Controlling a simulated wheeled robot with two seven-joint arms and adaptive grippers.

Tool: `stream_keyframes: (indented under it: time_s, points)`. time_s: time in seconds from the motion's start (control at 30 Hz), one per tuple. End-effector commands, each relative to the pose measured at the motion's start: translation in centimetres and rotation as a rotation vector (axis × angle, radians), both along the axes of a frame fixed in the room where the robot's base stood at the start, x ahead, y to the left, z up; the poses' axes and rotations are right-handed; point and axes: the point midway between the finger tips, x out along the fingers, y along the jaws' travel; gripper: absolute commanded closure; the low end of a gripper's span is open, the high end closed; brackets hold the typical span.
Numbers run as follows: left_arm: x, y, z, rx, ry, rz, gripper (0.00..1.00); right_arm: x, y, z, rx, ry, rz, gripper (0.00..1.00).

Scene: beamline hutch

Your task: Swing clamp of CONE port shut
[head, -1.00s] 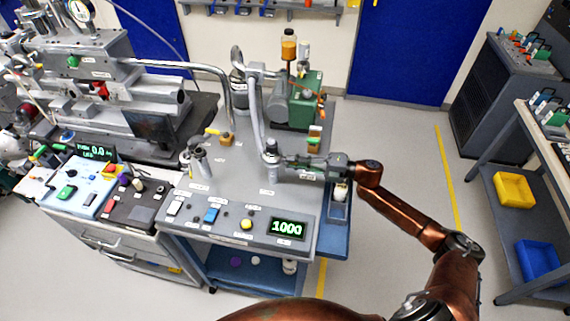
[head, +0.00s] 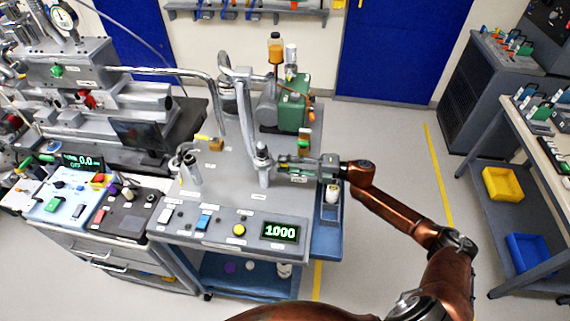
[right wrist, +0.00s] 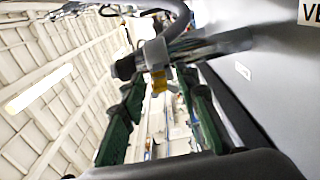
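A metal port post (head: 263,165) stands on the grey cart top, with a grey hose fitting at its head. A second short metal port (head: 189,166) stands to its left. The labels are too small to read, so I cannot tell which is the CONE port or how its clamp sits. My right gripper (head: 284,168) points left, with its tips close beside the first post. In the right wrist view its green-padded fingers (right wrist: 162,105) are apart, with a metal fitting (right wrist: 155,52) and a small yellow piece (right wrist: 160,82) showing beyond them. Contact cannot be told. My left gripper is out of view.
A green pump (head: 293,105) and a grey pipe (head: 245,110) stand behind the ports. A control panel with a display reading 1000 (head: 281,231) runs along the front edge. Floor on the right is open.

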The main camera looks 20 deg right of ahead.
Motion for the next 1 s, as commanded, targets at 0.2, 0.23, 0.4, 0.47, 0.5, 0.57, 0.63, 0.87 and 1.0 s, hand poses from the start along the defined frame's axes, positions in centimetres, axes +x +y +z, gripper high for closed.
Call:
stream_keyframes:
  time_s: [0.2, 0.23, 0.4, 0.47, 0.5, 0.57, 0.63, 0.87, 1.0]
  points:
    - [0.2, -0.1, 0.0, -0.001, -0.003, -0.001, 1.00, -2.1, -3.3, -0.2, -0.003, 0.003, -0.003, 0.71]
    - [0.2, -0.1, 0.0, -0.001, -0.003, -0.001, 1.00, -2.5, -3.9, -0.2, -0.004, 0.004, -0.003, 0.71]
    - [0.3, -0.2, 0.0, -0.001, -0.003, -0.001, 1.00, -4.4, -6.8, -0.1, -0.002, 0.002, -0.003, 0.71]
    - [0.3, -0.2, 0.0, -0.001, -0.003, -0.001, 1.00, -4.9, -7.6, -0.1, -0.003, 0.002, -0.002, 0.71]
    - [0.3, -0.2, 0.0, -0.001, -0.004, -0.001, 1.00, -5.2, -8.0, -0.1, -0.003, 0.002, -0.002, 0.71]
    - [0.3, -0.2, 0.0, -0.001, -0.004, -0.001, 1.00, -5.6, -8.6, 0.0, -0.002, 0.000, -0.002, 0.71]
    - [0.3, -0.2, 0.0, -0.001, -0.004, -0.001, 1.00, -5.9, -9.1, 0.0, -0.002, 0.001, -0.002, 0.71]
    - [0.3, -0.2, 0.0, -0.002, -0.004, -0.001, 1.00, -6.3, -9.6, 0.0, -0.001, 0.000, -0.001, 0.71]
    - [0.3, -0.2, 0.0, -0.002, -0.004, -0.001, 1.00, -6.2, -9.6, 0.0, -0.001, 0.000, -0.001, 0.71]
